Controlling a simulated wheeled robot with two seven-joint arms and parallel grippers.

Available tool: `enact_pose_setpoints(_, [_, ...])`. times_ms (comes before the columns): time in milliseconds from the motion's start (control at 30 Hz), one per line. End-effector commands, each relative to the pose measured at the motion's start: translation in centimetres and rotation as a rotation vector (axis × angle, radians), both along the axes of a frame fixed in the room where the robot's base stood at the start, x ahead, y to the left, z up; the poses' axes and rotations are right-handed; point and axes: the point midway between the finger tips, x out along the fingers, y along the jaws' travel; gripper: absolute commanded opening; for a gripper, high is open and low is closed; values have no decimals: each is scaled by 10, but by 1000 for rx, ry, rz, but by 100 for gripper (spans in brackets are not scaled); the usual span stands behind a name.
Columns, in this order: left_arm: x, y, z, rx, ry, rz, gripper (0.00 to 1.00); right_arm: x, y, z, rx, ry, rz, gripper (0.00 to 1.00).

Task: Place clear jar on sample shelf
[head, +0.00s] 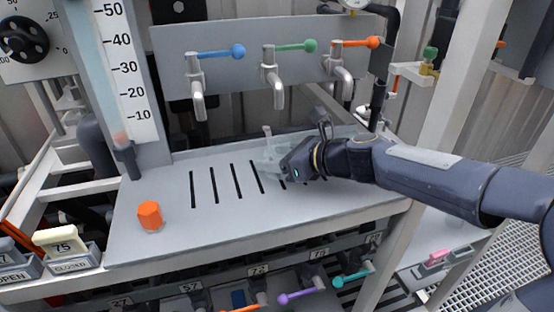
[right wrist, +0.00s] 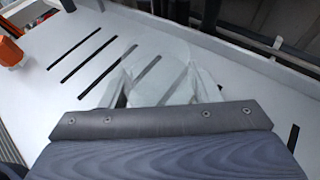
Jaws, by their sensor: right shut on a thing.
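The clear jar (head: 268,157) is a faint see-through shape over the grey slotted shelf (head: 168,183), below the taps. My right gripper (head: 284,161) comes in from the right and is shut on the jar. In the right wrist view the jar (right wrist: 160,62) shows in front of the gripper, with dark slots visible through it. I cannot tell whether its base touches the shelf. No label marks which surface is the sample shelf. My left gripper is not in view.
An orange hexagonal piece (head: 150,215) stands at the shelf's left front. Taps with blue (head: 238,51), green (head: 310,45) and orange (head: 372,42) handles hang above the shelf. A scaled column (head: 128,80) rises at the back left. The slotted area left of the jar is clear.

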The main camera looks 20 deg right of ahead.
Motion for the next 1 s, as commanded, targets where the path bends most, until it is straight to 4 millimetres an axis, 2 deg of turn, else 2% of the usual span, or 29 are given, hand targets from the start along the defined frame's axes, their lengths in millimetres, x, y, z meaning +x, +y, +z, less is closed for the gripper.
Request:
enact_pose_setpoints(267, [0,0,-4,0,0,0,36,0,0,-4,0,0,1,34])
enact_pose_setpoints(300, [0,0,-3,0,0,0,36,0,0,-3,0,0,1,60])
enact_pose_setpoints(433, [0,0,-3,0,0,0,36,0,0,-3,0,0,1,77])
enact_pose_setpoints(700, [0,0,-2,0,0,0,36,0,0,-2,0,0,1,78])
enact_pose_setpoints(800, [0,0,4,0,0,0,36,0,0,5,0,-1,1,78])
enact_pose_setpoints(1000, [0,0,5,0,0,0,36,-24,-21,16,0,-4,-2,78])
